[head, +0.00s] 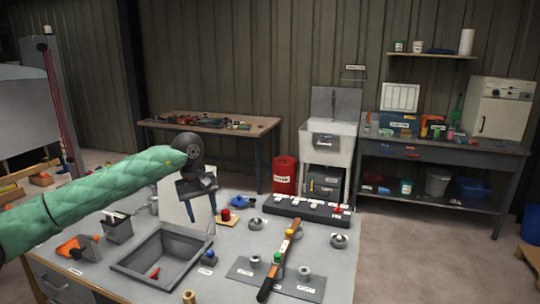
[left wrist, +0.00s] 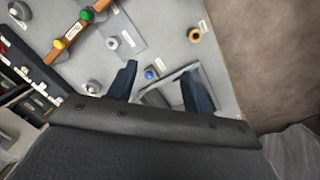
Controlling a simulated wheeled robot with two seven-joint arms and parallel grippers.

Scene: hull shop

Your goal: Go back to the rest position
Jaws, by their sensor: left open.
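My left gripper (head: 200,208) is above the grey workbench (head: 330,265), in front of the raised pale lid of a square recessed box (head: 162,258). Its dark fingers point down, spread apart with nothing between them. In the left wrist view the two blue-black fingers of the left gripper (left wrist: 158,72) stand apart over the bench, with part of the box's frame and a small blue knob (left wrist: 151,75) seen between and beyond them. My green-sleeved left arm reaches in from the left. My right gripper is not in either view.
On the bench are a wooden bar with coloured knobs (head: 279,261), a black switch strip (head: 306,209), an orange tool (head: 78,246) and a dark bin (head: 117,228). Behind stand a wooden table (head: 205,124), a white sink (head: 328,145) and a grey shelf bench (head: 440,147).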

